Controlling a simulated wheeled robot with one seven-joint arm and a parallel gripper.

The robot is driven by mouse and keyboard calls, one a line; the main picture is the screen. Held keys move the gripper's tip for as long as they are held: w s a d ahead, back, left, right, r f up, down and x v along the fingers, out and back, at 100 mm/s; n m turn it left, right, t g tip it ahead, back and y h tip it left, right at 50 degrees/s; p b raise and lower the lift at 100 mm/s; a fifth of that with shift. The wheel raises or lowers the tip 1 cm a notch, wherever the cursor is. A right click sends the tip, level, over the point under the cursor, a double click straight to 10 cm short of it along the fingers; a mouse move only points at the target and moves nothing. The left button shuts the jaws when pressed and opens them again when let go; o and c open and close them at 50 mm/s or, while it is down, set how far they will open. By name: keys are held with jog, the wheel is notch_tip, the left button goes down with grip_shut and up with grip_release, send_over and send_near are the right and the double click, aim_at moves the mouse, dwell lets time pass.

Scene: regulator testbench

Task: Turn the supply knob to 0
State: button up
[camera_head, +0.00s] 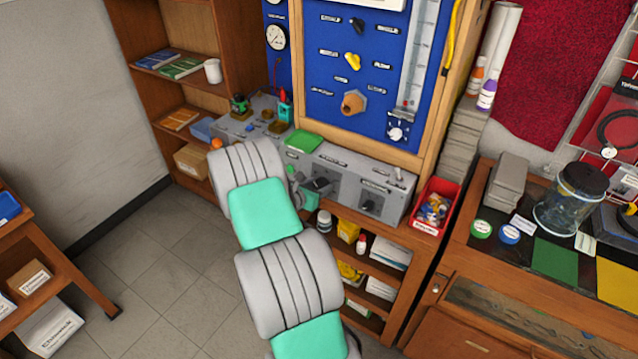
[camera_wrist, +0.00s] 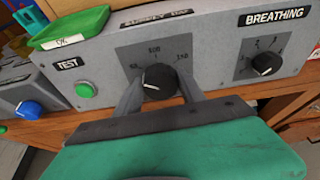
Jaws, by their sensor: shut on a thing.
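The supply knob (camera_wrist: 158,81) is a round black knob on a grey panel in the wrist view. A printed scale arcs above it, with small numbers that are hard to read, and a label over that is seen at a slant. My gripper (camera_wrist: 158,92) has one finger on each side of the knob and is shut on it. I cannot tell clearly where the knob's pointer stands. In the head view my gripper (camera_head: 312,186) is at the front of the grey console (camera_head: 338,172), and my arm and gripper largely hide the knob.
Right of the knob is the breathing knob (camera_wrist: 265,64). To the left are a green test button (camera_wrist: 85,90), a blue knob (camera_wrist: 30,108) and a green tray (camera_wrist: 70,28) on top. A red bin (camera_head: 434,207) stands at the console's right end. Open floor (camera_head: 150,270) lies left.

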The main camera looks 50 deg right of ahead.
jog(key=n+g+p, duration=0.1)
jog(key=n, duration=0.3)
jog(key=shift+w, duration=0.1)
jog(key=n+g, duration=0.1)
jog(key=n, duration=0.2)
jog(key=shift+f+n+h, duration=0.15)
jog(key=shift+n+h, duration=0.25)
dwell(0.4)
jog(key=o, duration=1.4)
jog(key=shift+c, duration=0.2)
jog(key=b+v, duration=0.1)
jog(key=v, duration=0.6)
jog(key=shift+a, duration=0.4)
jog(key=shift+w+r, duration=0.15)
jog(key=shift+r, duration=0.05)
